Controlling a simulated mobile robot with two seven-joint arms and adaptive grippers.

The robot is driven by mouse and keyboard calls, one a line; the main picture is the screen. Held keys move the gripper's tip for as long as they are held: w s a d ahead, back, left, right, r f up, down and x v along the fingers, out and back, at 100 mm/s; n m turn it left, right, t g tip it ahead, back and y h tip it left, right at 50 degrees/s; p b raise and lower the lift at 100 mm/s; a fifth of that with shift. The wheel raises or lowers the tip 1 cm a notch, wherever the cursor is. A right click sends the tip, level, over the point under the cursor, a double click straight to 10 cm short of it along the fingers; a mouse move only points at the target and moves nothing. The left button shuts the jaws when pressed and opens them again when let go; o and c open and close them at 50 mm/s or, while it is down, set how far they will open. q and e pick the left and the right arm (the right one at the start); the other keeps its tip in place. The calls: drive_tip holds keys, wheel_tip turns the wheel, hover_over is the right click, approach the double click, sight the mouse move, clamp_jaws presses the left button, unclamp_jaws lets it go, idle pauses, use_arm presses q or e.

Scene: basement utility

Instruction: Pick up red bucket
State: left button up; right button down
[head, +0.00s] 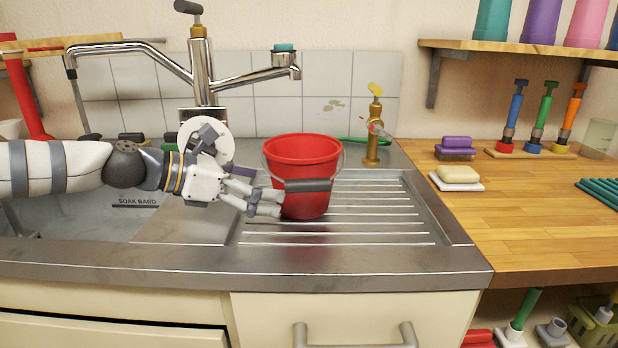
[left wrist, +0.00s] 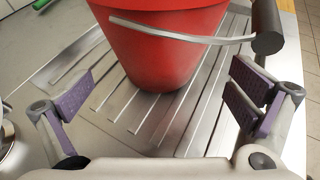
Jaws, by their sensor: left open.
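The red bucket (head: 303,170) stands upright on the ribbed metal drainboard beside the sink. Its wire handle hangs down toward the front, with a dark grey grip (head: 307,185) across the bucket's front side. My left gripper (head: 264,202) is at the bucket's left side, low and close to it. In the left wrist view, the bucket (left wrist: 165,50) is ahead, beyond the two spread fingers with purple pads (left wrist: 155,98). The jaws are open and empty. The handle's grip (left wrist: 266,25) shows at upper right, beyond the right finger. My right gripper does not show.
The chrome faucet (head: 200,70) rises behind my left arm, over the sink. A brass tap (head: 372,130) stands behind the bucket to the right. Soap on a dish (head: 457,183) and a purple brush (head: 455,145) lie on the wooden counter. The drainboard (head: 400,225) right of the bucket is clear.

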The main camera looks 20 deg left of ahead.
sight(301, 194)
use_arm(q)
drive_tip(key=x, duration=0.2)
drive_tip(key=b+x, duration=0.1)
drive_tip(key=x, duration=0.2)
drive_tip(key=b+x, duration=0.1)
drive_tip(key=x, duration=0.1)
drive_tip(key=shift+w+d+f, duration=0.1)
drive_tip(key=shift+d+f, duration=0.1)
drive_tip(key=shift+f, duration=0.35)
drive_tip(key=shift+w+d, duration=0.25)
drive_tip(key=shift+w, duration=0.05)
drive_tip(key=shift+r, duration=0.15)
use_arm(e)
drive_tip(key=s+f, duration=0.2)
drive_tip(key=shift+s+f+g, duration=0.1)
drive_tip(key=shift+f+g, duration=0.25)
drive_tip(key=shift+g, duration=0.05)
use_arm(q)
drive_tip(key=shift+r, duration=0.1)
drive_tip(key=c, duration=1.5)
